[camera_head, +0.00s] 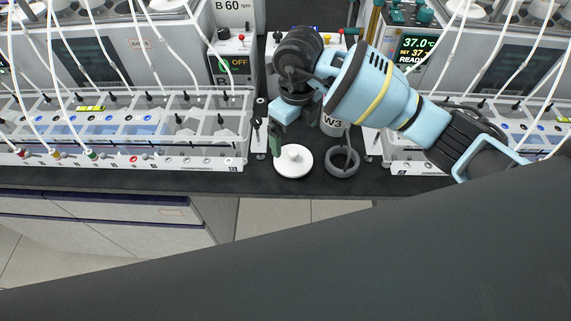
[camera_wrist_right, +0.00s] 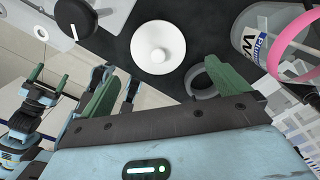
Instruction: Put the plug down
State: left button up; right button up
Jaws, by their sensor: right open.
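The plug (camera_head: 292,162), a white disc with a small round knob, lies flat on the dark bench near its front edge. It also shows in the right wrist view (camera_wrist_right: 158,47), just beyond the fingers and apart from them. My right gripper (camera_head: 276,138) is above and just left of the plug in the head view; its green fingers stand wide apart with nothing between them in the right wrist view (camera_wrist_right: 168,85).
A grey ring (camera_head: 342,162) lies right of the plug. A bottle marked W3 (camera_head: 332,124) stands behind, partly hidden by my right arm. A long clear-walled rack (camera_head: 120,130) fills the left bench, with thin tubes above it. The bench's front edge is close.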

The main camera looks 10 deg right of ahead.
aim_at(293, 152)
jog(key=shift+w+a+f, duration=0.1)
jog(key=shift+f, duration=1.35)
jog(key=f, duration=0.4)
jog(key=shift+s+f, duration=0.15)
jog(key=shift+s, duration=0.1)
jog(key=shift+f, duration=0.35)
jog(key=c, duration=0.8)
jog(key=shift+c, duration=0.2)
jog(key=shift+r, duration=0.1)
